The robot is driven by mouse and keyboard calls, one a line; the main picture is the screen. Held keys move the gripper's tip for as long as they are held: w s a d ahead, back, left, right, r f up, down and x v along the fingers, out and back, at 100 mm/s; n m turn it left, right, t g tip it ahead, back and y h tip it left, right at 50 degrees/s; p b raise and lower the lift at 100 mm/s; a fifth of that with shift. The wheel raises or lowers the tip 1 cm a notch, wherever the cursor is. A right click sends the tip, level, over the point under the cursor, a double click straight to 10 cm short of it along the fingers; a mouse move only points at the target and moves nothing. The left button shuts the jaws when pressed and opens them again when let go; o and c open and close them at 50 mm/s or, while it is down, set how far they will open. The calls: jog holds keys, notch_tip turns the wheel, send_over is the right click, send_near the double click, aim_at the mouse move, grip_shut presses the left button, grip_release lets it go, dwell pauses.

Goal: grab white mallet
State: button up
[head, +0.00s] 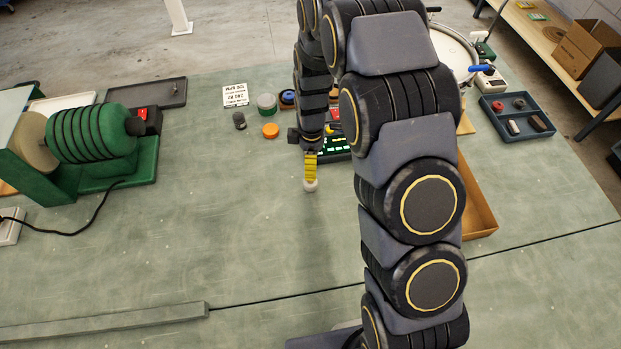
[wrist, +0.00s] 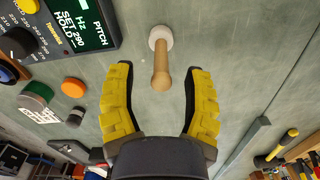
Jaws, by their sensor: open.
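The white mallet has a round white head (wrist: 160,36) and a short tan wooden handle (wrist: 162,70) in the wrist view. In the head view only its white head (head: 310,186) shows clearly, just beyond my fingertips; the handle is hidden by the gripper. My gripper (wrist: 160,73) has yellow-padded fingers spread wide, one on each side of the handle's near end in the picture. A gap shows between each finger and the handle. In the head view my gripper (head: 310,176) points down at the mallet. I cannot tell its exact height over the bench.
A pitch meter (wrist: 75,25) stands left of the mallet in the wrist view. An orange disc (head: 270,130), a grey-green cylinder (head: 267,104) and a dark knob (head: 239,120) are nearby. A green machine (head: 92,140) stands at left. The bench (head: 230,220) in front is clear.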

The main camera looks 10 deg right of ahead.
notch_tip(320, 180, down, 4)
jog(key=shift+r, duration=0.2)
grip_shut()
jog(key=shift+s, duration=0.1)
jog(key=shift+r, duration=0.1)
